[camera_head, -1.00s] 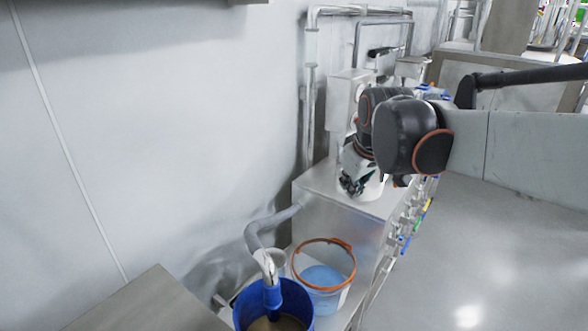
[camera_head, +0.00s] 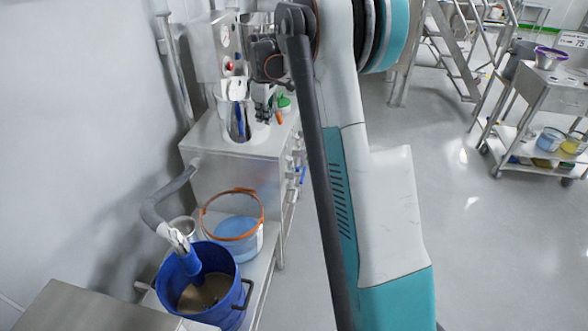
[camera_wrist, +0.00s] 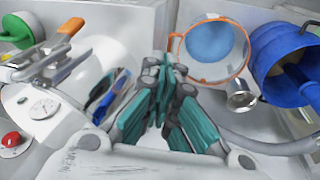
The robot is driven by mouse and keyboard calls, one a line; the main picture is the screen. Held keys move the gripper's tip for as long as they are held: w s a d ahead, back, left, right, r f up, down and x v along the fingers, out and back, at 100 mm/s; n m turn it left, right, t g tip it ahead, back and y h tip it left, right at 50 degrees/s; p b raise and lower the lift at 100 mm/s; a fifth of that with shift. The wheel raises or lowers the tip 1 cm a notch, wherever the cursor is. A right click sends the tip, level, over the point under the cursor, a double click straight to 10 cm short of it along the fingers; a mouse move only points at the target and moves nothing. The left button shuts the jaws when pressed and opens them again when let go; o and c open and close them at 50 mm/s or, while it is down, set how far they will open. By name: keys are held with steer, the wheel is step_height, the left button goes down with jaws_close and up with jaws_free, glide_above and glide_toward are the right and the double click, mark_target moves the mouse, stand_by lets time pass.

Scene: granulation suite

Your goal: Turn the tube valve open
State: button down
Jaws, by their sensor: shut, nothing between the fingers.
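A lever with an orange grip (camera_wrist: 70,26) on a metal fitting is at the upper left of the wrist view; I take it to be the tube valve. Its orange end also shows in the head view (camera_head: 279,117), close to my gripper. My gripper (camera_wrist: 166,68) is shut and empty in the wrist view, pointing at the machine top, with the lever to its left and apart from it. In the head view my gripper (camera_head: 264,112) hangs over the steel cabinet top, small and partly dark against my arm.
Open floor lies at right, with a cart (camera_head: 555,98).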

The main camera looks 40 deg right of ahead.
steer(key=w+d+f+g, duration=0.1)
steer(key=w+d+f, duration=0.1)
steer(key=d+f, duration=0.85)
steer(key=n+g+p, duration=0.1)
steer(key=n, duration=0.1)
glide_above(300, 175)
steer(key=s+a, duration=0.1)
steer(key=s, duration=0.1)
step_height(300, 175, down, 10)
steer(key=r, duration=0.1)
step_height(300, 175, down, 15)
steer(key=b, duration=0.5)
steer(key=shift+w+a+r+y+b, duration=0.2)
steer(key=shift+y+b, duration=0.15)
steer(key=shift+y, duration=0.05)
steer(key=shift+s+a+f+t+h, duration=0.3)
steer(key=shift+t+h, duration=0.3)
steer(key=shift+h, duration=0.2)
step_height(300, 175, down, 6)
steer(key=t+h, duration=0.2)
steer(key=h, duration=0.1)
steer(key=shift+t, duration=0.3)
steer(key=shift+f, duration=0.2)
stand_by(0.3)
